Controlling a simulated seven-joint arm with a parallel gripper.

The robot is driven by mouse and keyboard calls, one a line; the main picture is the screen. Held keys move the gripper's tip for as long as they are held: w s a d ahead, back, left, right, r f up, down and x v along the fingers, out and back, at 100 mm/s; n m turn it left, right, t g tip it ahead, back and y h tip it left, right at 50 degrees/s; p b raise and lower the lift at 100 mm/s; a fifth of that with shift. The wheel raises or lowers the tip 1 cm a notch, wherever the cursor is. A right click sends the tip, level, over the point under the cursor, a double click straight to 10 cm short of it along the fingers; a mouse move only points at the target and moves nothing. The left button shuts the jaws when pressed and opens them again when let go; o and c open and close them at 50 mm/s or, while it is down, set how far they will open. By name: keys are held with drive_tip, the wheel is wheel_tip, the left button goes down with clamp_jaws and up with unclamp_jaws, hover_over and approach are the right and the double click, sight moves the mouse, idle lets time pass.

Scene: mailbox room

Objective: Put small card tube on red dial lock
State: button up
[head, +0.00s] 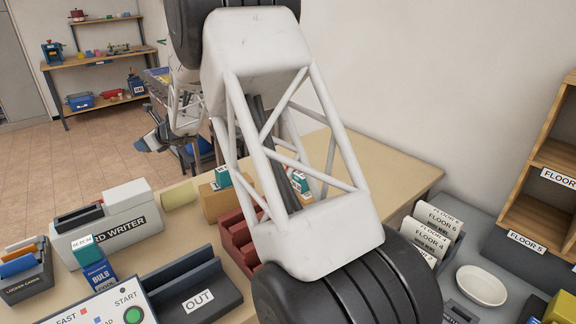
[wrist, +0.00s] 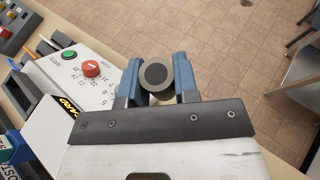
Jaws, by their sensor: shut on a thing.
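In the wrist view my gripper (wrist: 157,82) has its two blue fingers closed on a round thing seen end on, with a grey rim and a dark middle. It looks like the small card tube (wrist: 155,74). A red dial (wrist: 92,68) sits on a white panel with numbers round it, left of my gripper and apart from it. I cannot tell for sure that this is the red dial lock.
A green button (wrist: 69,55) is beside the dial. In the head view, a card writer (head: 120,230), a beige roll (head: 180,194), a dark OUT tray (head: 190,300) and red racks (head: 240,243) stand on the table. A white dish (head: 482,286) is at right.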

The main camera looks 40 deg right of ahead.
drive_tip(key=s+d+f+m+t+h, duration=0.1)
drive_tip(key=s+d, duration=0.5)
drive_tip(key=d, duration=1)
drive_tip(key=s+d+f+m+t+h, duration=0.1)
drive_tip(key=s+d, duration=0.5)
drive_tip(key=d, duration=1)
drive_tip(key=s+d+f+m+h, duration=0.3)
drive_tip(key=s+d, duration=0.3)
drive_tip(key=d, duration=1.1)
drive_tip(key=shift+s+f+t+h, duration=0.15)
drive_tip(key=shift+s+t+h, duration=0.15)
drive_tip(key=shift+s+t, duration=0.1)
drive_tip(key=shift+f, duration=3.15)
drive_tip(key=shift+f, duration=1.9)
